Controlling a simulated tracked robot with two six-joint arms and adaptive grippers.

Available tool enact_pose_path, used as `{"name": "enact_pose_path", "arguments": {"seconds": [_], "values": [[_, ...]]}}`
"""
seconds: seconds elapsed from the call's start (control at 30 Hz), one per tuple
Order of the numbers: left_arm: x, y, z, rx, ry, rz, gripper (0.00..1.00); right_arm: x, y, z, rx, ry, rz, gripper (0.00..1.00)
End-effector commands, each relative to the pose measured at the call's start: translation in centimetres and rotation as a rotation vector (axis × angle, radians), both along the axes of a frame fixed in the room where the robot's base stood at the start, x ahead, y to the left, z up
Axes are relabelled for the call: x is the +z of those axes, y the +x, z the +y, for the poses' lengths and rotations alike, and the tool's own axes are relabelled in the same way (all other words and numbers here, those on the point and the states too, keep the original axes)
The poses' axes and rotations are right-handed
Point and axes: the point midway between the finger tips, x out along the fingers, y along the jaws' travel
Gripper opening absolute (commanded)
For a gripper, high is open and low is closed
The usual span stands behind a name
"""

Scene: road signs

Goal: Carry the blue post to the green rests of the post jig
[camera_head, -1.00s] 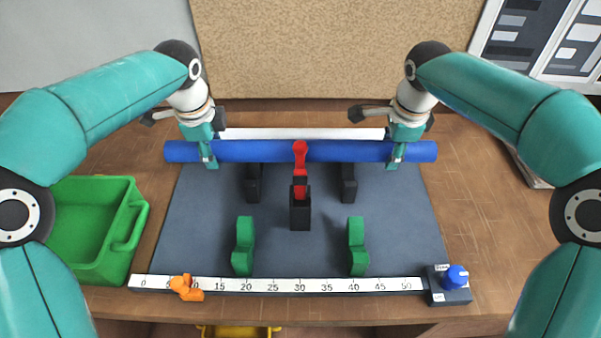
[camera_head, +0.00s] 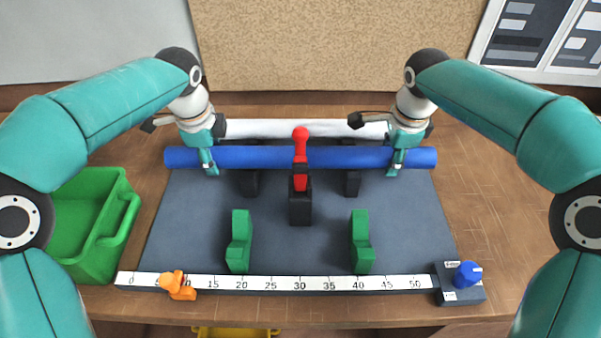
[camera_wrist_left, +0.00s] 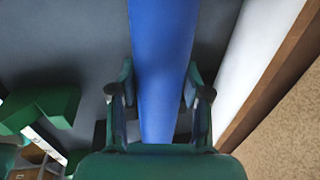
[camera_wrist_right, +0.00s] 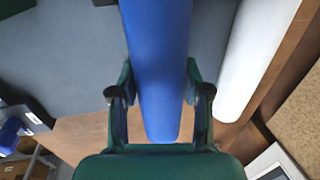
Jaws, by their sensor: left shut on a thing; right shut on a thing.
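The blue post (camera_head: 255,157) lies level across the back of the jig, held near both ends by my grippers. My left gripper (camera_head: 208,165) is shut on its left part; in the left wrist view the post (camera_wrist_left: 160,70) runs between the fingers. My right gripper (camera_head: 396,165) is shut on its right part; the right wrist view shows the post's end (camera_wrist_right: 160,110) just past the fingers. The two green rests (camera_head: 239,242) and (camera_head: 361,243) stand empty at the front of the post jig (camera_head: 300,250). Whether the post touches the black rests (camera_head: 251,184) below cannot be told.
A red-handled clamp (camera_head: 300,170) stands on a black block mid-jig. A white post (camera_head: 270,128) lies behind. A ruler (camera_head: 330,282) with an orange slider (camera_head: 177,285) and a blue knob (camera_head: 467,274) edge the front. A green bin (camera_head: 90,230) stands left.

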Motion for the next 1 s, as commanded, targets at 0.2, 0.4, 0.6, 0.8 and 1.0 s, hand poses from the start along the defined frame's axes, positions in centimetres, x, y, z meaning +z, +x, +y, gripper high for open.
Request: {"name": "enact_pose_path", "arguments": {"seconds": [0.2,0.4,0.6,0.8,1.0], "values": [[-1.0,0.0,-0.1,-0.001,-0.002,-0.001,0.56,-1.0,0.0,0.1,0.0,0.002,-0.001,0.56],[-1.0,0.0,0.0,0.0,-0.001,0.0,0.73,-1.0,0.0,0.1,0.0,0.001,0.0,0.73],[-0.9,0.0,0.0,0.0,-0.001,0.0,0.73,-1.0,0.0,0.0,0.0,0.0,0.0,0.73],[0.4,-0.2,0.0,0.0,-0.001,-0.004,0.73,-1.0,0.0,0.0,0.0,0.0,0.0,0.73],[3.9,-0.8,-0.1,0.001,-0.002,-0.005,0.73,-1.0,0.0,0.0,0.0,0.0,0.0,0.73]]}}
